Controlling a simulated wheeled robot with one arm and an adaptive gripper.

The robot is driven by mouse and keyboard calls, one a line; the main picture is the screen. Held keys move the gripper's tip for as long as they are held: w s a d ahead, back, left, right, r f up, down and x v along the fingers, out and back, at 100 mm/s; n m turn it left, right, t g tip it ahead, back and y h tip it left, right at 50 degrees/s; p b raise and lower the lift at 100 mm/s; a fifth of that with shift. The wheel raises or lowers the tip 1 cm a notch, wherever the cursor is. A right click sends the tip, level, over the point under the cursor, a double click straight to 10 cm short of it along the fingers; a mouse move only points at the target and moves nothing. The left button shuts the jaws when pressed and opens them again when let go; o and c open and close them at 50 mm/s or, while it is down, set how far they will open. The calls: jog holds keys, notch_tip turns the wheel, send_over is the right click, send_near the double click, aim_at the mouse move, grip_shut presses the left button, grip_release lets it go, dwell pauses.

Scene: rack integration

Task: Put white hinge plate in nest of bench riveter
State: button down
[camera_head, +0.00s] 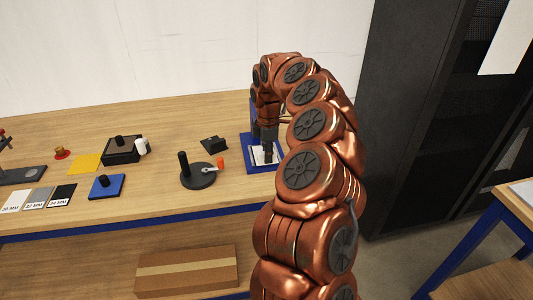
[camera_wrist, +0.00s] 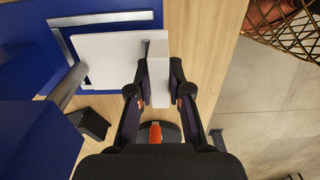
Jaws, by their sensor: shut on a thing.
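The white hinge plate (camera_wrist: 108,58) is a flat white sheet with a thicker upright edge on its right in the wrist view. My gripper (camera_wrist: 160,82) is shut on that edge, one finger on each side. In the head view, my gripper (camera_head: 268,151) points down over the riveter's blue base (camera_head: 249,168), with part of the white plate (camera_head: 257,157) showing. My arm hides much of the riveter.
A blue block (camera_head: 106,187) and several labelled plates (camera_head: 40,198) lie farther left. A dark cabinet (camera_head: 405,120) stands at right.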

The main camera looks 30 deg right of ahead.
jog(key=shift+w+d+r, duration=0.1)
jog(key=shift+w+d, duration=0.2)
jog(key=shift+w, duration=0.4)
jog(key=shift+s+f+p, duration=0.1)
jog(key=shift+f+p, duration=0.5)
jog(key=shift+f, duration=0.2)
jog(key=shift+f, duration=0.15)
jog(key=c, duration=1.1)
grip_release()
